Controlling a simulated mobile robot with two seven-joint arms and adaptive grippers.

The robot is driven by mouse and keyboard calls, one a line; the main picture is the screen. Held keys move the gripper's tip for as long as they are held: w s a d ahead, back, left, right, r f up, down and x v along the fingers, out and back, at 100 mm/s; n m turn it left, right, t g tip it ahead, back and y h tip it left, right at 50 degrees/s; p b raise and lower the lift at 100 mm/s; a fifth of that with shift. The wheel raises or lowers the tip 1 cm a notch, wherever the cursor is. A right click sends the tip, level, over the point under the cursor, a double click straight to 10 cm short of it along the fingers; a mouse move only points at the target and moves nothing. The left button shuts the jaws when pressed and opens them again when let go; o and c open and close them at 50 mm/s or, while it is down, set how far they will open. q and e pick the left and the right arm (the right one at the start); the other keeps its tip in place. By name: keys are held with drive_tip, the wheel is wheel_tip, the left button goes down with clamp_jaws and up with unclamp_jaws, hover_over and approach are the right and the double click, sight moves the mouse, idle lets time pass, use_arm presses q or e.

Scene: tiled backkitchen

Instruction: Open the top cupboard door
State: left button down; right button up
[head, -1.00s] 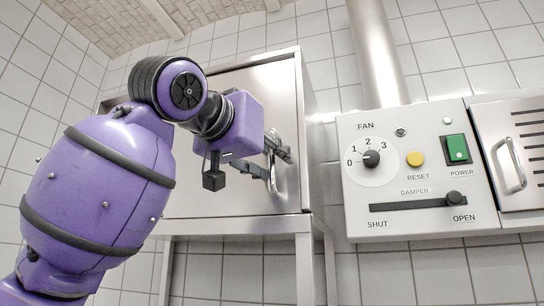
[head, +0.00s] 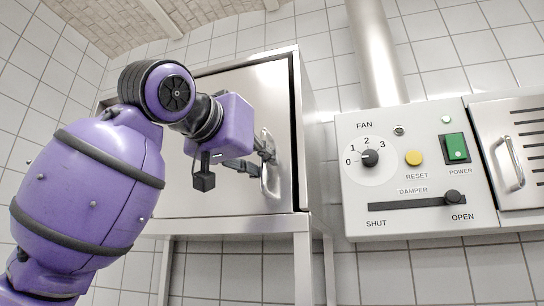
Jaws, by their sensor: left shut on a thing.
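The steel cupboard (head: 225,195) is at the centre left, on a metal stand. Its door (head: 282,100) stands slightly ajar, with a dark gap along its right edge. The upright bar handle (head: 273,180) is on the door's right side. My left gripper (head: 266,155) is shut on the handle; the arm comes in from the left and hides the door's left part. My right gripper is not in view.
A fan control panel (head: 360,220) with a dial, buttons and a damper slider is on the wall to the right. A slatted steel door (head: 515,195) with its own handle is at the far right. A steel pipe (head: 377,60) rises above the panel.

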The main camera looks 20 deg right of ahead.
sight(170, 175)
use_arm(q)
drive_tip(key=w+a, duration=0.4)
drive_tip(key=a, duration=0.3)
drive_tip(key=w+a, duration=0.5)
drive_tip(key=a, duration=0.1)
drive_tip(key=w+a, duration=0.5)
drive_tip(key=a, duration=0.2)
drive_tip(key=shift+a, duration=0.35)
drive_tip(key=c, duration=2.2)
unclamp_jaws()
drive_tip(key=o, duration=0.4)
drive_tip(key=shift+s+a, duration=0.15)
drive_tip(key=v, duration=1.2)
